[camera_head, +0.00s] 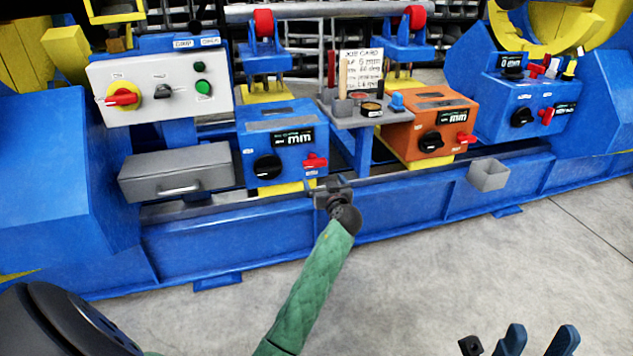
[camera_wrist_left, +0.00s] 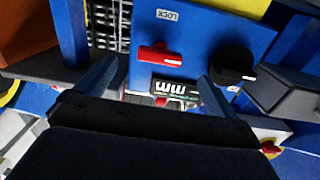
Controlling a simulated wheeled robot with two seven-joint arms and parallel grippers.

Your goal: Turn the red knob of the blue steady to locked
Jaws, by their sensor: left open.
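The blue steady (camera_head: 283,124) stands left of centre in the head view. Its red knob (camera_head: 315,161) is low on the right of its front face, beside a black knob (camera_head: 267,167). In the left wrist view, which is upside down, the red knob (camera_wrist_left: 158,56) lies sideways, with the LOCK label (camera_wrist_left: 167,15) above it and apart. My left gripper (camera_head: 328,186) is just below and in front of the red knob, open and empty. Its fingers (camera_wrist_left: 155,90) are spread, with the knob beyond them. My right gripper (camera_head: 538,341) shows at the bottom right with fingers apart, cut by the edge.
An orange steady (camera_head: 430,115) with its own red knob stands to the right, past a grey shelf (camera_head: 352,118) with small items. A grey drawer box (camera_head: 176,172) is at left. A small grey bin (camera_head: 488,174) hangs on the blue bed (camera_head: 400,214). The floor in front is clear.

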